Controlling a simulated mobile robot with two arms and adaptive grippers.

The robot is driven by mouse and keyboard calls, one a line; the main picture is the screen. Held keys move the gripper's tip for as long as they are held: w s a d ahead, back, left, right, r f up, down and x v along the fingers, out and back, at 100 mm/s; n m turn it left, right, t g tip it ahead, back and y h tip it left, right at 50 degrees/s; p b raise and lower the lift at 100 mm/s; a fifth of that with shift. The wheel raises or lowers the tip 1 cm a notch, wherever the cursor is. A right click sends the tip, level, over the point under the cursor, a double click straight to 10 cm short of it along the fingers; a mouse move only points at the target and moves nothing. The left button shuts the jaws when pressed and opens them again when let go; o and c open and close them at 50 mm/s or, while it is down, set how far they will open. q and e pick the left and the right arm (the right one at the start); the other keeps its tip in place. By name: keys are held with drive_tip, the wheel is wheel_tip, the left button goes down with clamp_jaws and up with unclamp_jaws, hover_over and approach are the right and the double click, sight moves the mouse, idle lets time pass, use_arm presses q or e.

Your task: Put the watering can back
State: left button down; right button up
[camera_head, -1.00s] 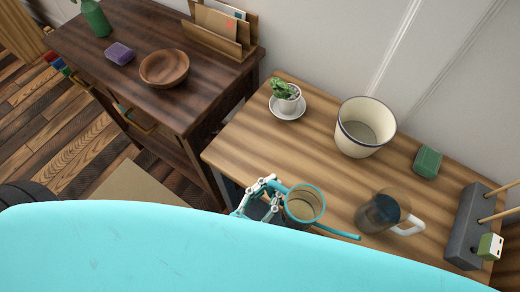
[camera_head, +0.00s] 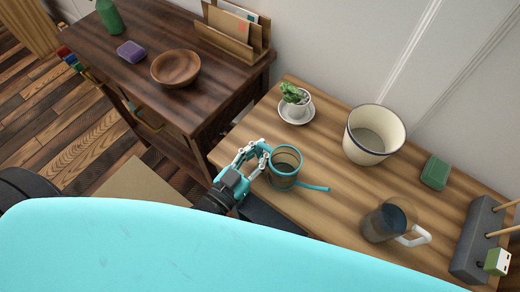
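The watering can (camera_head: 284,182), with a teal rim and a thin teal spout pointing right, is over the front left part of the lighter wooden table (camera_head: 340,195). It is upright or nearly so. My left gripper (camera_head: 262,158) is at the can's left side, its linkage fingers shut on the can there. The exact contact is small and partly hidden. Whether the can's base touches the table cannot be told. My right gripper is not in view.
A potted plant on a saucer (camera_head: 296,121), a cream pot (camera_head: 372,150), a green box (camera_head: 435,172), a jug with a white handle (camera_head: 386,224) and a grey holder (camera_head: 474,245) stand around it. A darker table (camera_head: 130,77) carries a wooden bowl (camera_head: 176,68).

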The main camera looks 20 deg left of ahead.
use_arm(q)
drive_tip(key=shift+f, duration=0.1)
drive_tip(key=c, duration=1.5)
unclamp_jaws()
drive_tip(key=shift+s, duration=0.1)
drive_tip(key=v, duration=1.1)
drive_tip(key=shift+s+a+b, duration=0.1)
drive_tip(key=shift+s+b, duration=0.2)
drive_tip(key=shift+s, duration=0.1)
